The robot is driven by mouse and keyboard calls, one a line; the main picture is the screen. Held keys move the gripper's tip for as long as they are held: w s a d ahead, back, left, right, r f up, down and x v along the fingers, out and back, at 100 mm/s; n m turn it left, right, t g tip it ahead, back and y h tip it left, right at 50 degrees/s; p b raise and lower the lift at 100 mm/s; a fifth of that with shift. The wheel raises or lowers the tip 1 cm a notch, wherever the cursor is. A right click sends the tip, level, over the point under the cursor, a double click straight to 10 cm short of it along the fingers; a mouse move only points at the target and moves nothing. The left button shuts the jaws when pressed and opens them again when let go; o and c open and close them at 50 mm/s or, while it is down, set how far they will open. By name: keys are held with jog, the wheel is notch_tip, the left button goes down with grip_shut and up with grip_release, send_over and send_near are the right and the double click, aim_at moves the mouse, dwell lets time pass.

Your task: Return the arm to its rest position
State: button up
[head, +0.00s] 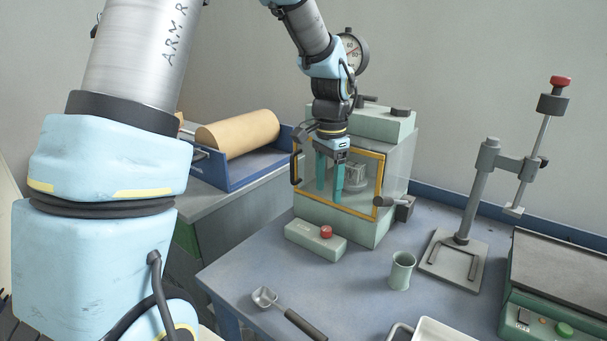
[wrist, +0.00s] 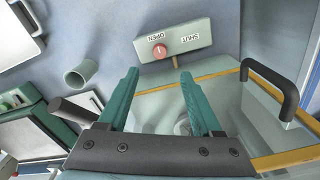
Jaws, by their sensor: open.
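My gripper (head: 329,178) points down in front of the green chamber (head: 371,229) on the bench, by its yellow-framed glass door (head: 349,209). Its two teal fingers stand apart with nothing between them. In the wrist view the open fingers (wrist: 161,92) show above the top of the chamber's front, with the door handle (wrist: 276,88) to the right. My arm reaches in from the upper left in the head view. A metal piece (head: 356,176) shows behind the glass. I cannot tell whether the fingers touch the door.
A control box with a red knob (head: 326,232) sits before the chamber. A green cup (head: 401,270), a metal stand (head: 465,236), a scoop (head: 265,297) and a white tray (head: 450,331) are on the bench. A blue tray with a tan roll (head: 238,132) is at left.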

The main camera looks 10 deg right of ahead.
jog(key=s+a+n, duration=0.2)
jog(key=a+n, duration=0.2)
jog(key=a, duration=0.5)
jog(key=s+a+n+t, duration=0.1)
jog(key=s+a+n, duration=0.1)
jog(key=a+n, duration=0.3)
jog(key=s+a+n, duration=0.2)
jog(key=a+n, duration=0.2)
jog(key=a, duration=1)
jog(key=shift+s+f+t, duration=0.3)
jog(key=shift+f, duration=0.1)
